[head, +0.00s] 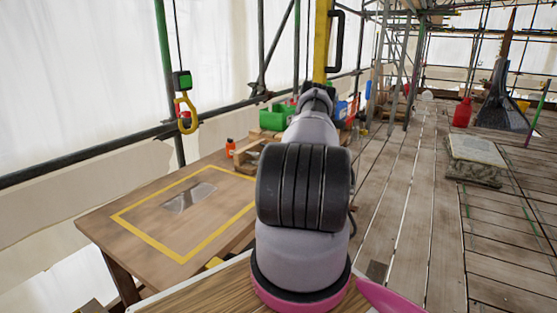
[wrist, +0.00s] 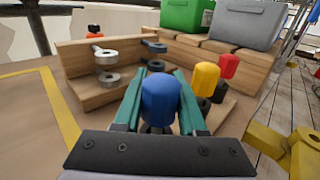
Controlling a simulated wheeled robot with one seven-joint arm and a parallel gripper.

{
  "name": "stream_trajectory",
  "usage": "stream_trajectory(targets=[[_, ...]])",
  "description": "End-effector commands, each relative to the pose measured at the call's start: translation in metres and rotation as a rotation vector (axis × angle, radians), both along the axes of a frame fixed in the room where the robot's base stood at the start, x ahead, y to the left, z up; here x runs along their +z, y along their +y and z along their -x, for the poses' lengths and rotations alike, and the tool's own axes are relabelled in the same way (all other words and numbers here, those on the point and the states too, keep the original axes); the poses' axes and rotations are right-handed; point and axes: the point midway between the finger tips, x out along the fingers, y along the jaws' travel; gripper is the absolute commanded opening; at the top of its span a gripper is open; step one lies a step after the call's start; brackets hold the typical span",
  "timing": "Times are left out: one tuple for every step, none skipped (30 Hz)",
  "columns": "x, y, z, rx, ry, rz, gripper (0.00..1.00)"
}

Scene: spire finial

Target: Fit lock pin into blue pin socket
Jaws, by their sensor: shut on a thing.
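My gripper (wrist: 158,76) shows in the wrist view with its two teal fingers shut on a blue-headed lock pin (wrist: 160,103). The pin's lower part is mostly hidden between the fingers. Just beyond the fingertips, a blue bracket (wrist: 153,46), perhaps the blue pin socket, sticks out from a wooden rack (wrist: 120,58). A dark ring (wrist: 156,66) shows below the bracket. The pin is on the near side of both, and I cannot tell whether it touches anything there. In the head view, my arm hides the gripper and the pin.
Grey metal rings (wrist: 106,66) sit left on the rack. Yellow (wrist: 206,79) and red (wrist: 229,65) capped pins stand close right of the fingers. Green (wrist: 187,14) and grey (wrist: 248,22) boxes stand behind. The yellow-outlined table (head: 140,208) is mostly clear at left.

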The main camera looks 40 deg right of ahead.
Motion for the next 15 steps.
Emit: stream_trajectory(targets=[[-0.001,0.000,0.000,0.000,0.000,0.000,0.00],[-0.002,0.000,0.000,0.000,0.000,0.000,0.00],[-0.003,0.000,0.000,0.000,0.000,0.000,0.00],[-0.004,0.000,0.000,0.000,0.000,0.000,0.00],[-0.005,0.000,0.000,0.000,0.000,0.000,0.00],[-0.006,0.000,0.000,0.000,0.000,0.000,0.00],[-0.006,0.000,0.000,0.000,0.000,0.000,0.00],[-0.007,0.000,0.000,0.000,0.000,0.000,0.00],[-0.008,0.000,0.000,0.000,0.000,0.000,0.00],[-0.009,0.000,0.000,0.000,0.000,0.000,0.00],[-0.010,0.000,0.000,0.000,0.000,0.000,0.00],[-0.011,0.000,0.000,0.000,0.000,0.000,0.00],[-0.011,0.000,0.000,0.001,0.000,0.000,0.00],[-0.012,0.000,0.000,0.001,0.000,0.000,0.00],[-0.012,0.000,0.000,0.001,0.000,0.000,0.44]])
